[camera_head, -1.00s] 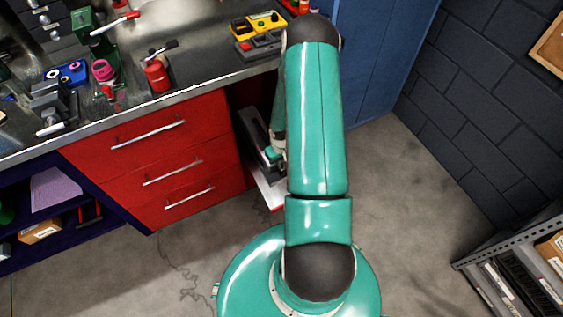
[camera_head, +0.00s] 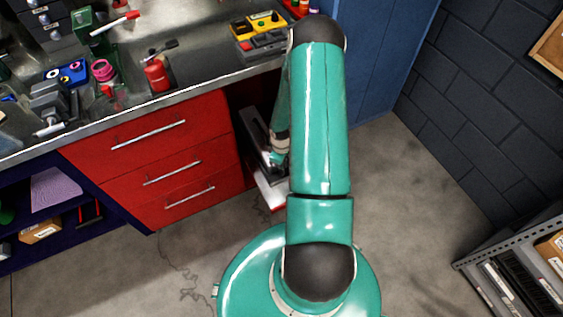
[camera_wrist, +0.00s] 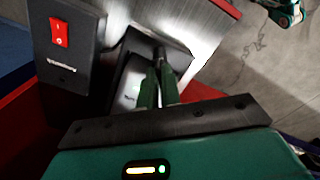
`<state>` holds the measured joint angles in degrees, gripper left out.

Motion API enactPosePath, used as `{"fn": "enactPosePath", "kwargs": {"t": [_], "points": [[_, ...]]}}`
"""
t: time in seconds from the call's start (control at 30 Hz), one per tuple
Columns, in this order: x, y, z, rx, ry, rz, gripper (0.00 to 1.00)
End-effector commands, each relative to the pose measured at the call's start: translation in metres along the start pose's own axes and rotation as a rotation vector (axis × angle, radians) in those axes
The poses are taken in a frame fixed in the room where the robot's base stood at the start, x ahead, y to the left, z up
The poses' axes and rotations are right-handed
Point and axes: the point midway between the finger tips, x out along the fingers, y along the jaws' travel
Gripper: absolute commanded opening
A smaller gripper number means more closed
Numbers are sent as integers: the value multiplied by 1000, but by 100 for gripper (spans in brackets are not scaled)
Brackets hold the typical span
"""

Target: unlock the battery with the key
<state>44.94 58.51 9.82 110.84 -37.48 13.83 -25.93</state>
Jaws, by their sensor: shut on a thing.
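In the wrist view my gripper (camera_wrist: 160,66) has its two dark green fingers close together, shut on a small dark piece at their tips. I take this piece to be the key; its shape is mostly hidden by the fingers. The fingertips are at a black housing (camera_wrist: 128,62) on a silver surface. I cannot tell whether the key is inside a lock. A dark box with a red rocker switch (camera_wrist: 59,32) is left of the fingers. Which of these parts is the battery is unclear. In the head view my arm hides most of the gripper and the spot it works at.
The bench top (camera_head: 205,82) carries tools, a red bottle (camera_head: 156,76) and a yellow case (camera_head: 258,24). Red drawers (camera_head: 165,150) stand left of the low recess where my wrist is. A blue panel (camera_head: 375,50) and a shelf (camera_head: 520,260) are at the right. Open floor lies between.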

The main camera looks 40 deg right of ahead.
Motion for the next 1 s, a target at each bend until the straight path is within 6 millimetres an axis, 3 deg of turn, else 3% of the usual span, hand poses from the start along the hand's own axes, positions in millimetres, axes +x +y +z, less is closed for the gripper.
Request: {"fn": "enactPosePath", "kwargs": {"t": [0.7,1.0], "points": [[-1,1,0,-667,1,3,0],[-1,1,0,-860,1,3,0]]}}
